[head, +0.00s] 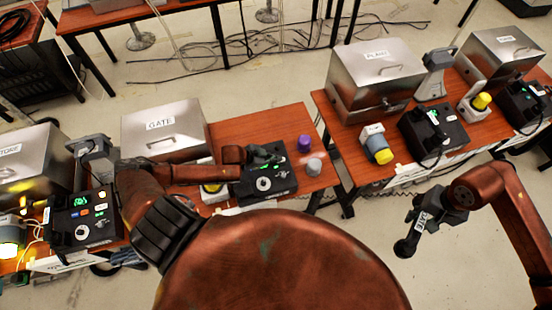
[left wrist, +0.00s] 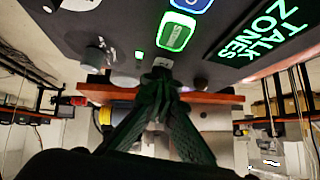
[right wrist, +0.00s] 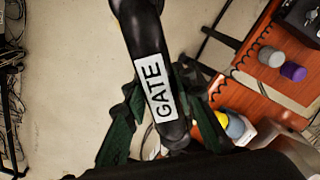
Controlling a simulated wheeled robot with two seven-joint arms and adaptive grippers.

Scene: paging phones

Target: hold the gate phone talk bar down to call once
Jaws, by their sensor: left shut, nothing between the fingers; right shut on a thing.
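The gate phone console (head: 264,185) is a black box with a pale round disc and green lights, beside the metal box labelled GATE (head: 161,124). My left gripper (head: 262,153) is over this console. In the left wrist view its fingers (left wrist: 161,72) are shut and empty, with tips close against the console face (left wrist: 120,22). A green-lit button (left wrist: 175,32) and lit words TALK ZONES show there. The talk bar cannot be made out; whether the tips press anything is unclear. My right gripper (head: 440,214) is shut on the black handset labelled GATE (right wrist: 148,62), held off the tables.
A purple knob-like cylinder (head: 304,142) and a grey one (head: 314,166) stand right of the gate console. Other phone stations (head: 84,214) (head: 432,130) with metal boxes stand to both sides. A gap of bare floor separates the tables.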

